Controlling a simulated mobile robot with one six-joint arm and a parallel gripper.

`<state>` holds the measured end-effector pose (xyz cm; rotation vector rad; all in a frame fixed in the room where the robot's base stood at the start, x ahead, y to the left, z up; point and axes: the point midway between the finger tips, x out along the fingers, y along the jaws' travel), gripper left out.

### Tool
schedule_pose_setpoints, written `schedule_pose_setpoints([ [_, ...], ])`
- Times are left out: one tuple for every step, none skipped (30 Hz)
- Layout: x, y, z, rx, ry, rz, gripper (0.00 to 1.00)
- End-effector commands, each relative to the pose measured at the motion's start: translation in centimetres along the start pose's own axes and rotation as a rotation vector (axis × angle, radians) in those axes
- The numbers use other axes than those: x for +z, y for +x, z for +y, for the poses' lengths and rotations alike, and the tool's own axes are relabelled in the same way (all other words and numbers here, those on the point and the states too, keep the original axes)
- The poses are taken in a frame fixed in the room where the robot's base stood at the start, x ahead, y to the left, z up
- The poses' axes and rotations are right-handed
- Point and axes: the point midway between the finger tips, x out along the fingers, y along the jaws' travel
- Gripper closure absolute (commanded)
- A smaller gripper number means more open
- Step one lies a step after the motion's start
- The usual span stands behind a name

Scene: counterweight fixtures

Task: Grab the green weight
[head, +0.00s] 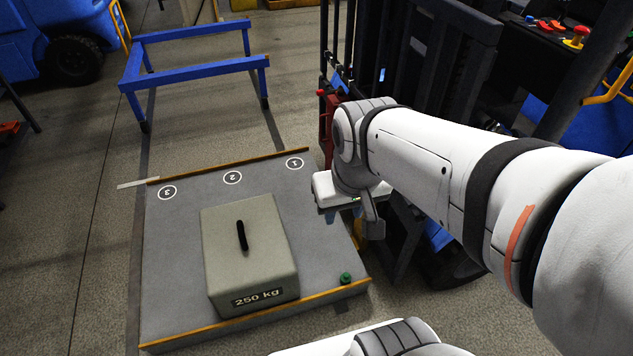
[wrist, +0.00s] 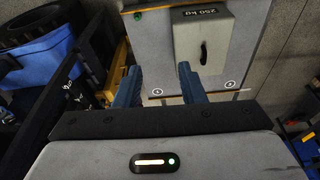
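The green weight (head: 346,278) is small and sits at the near right corner of the low grey platform (head: 170,270), beside the orange front edge strip. It also shows, tiny, near the top of the wrist view (wrist: 138,15). My gripper (head: 352,215) is above and beyond the weight, by the platform's right side, apart from it. In the wrist view my gripper (wrist: 160,68) shows two blue fingers spread wide with nothing between them.
A large grey block (head: 250,255) marked 250 kg, with a black handle, stands on the platform left of the green weight. White numbered circles (head: 232,177) line the far edge. A forklift (head: 430,60) stands at the right, and a blue frame (head: 195,75) stands behind.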

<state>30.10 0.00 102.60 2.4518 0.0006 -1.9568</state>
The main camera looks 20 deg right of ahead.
Motion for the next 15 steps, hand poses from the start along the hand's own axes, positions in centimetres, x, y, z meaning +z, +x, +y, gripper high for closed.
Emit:
schedule_pose_setpoints([
  [0.0, 0.0, 0.0, 0.000, 0.000, 0.000, 0.64],
  [0.0, 0.0, 0.0, 0.000, 0.000, 0.000, 0.64],
  [0.0, 0.0, 0.0, 0.000, 0.000, 0.000, 0.64],
  [0.0, 0.0, 0.0, 0.000, 0.000, 0.000, 0.64],
  [0.0, 0.0, 0.0, 0.000, 0.000, 0.000, 0.64],
  [0.0, 0.0, 0.0, 0.000, 0.000, 0.000, 0.64],
  [0.0, 0.0, 0.0, 0.000, 0.000, 0.000, 0.64],
  [0.0, 0.0, 0.0, 0.000, 0.000, 0.000, 0.62],
  [-0.1, 0.1, 0.0, 0.000, 0.000, 0.000, 0.59],
  [-0.1, 0.2, 0.0, 0.000, -0.001, -0.001, 0.56],
  [-0.2, 0.5, 0.1, 0.000, -0.003, -0.003, 0.54],
  [-0.5, 0.9, 0.1, 0.001, -0.006, -0.005, 0.51],
  [-0.8, 1.4, 0.2, 0.001, -0.009, -0.008, 0.48],
  [-1.2, 2.1, 0.3, 0.002, -0.013, -0.012, 0.46],
  [-1.9, 3.2, 0.5, 0.002, -0.027, -0.017, 0.46],
])
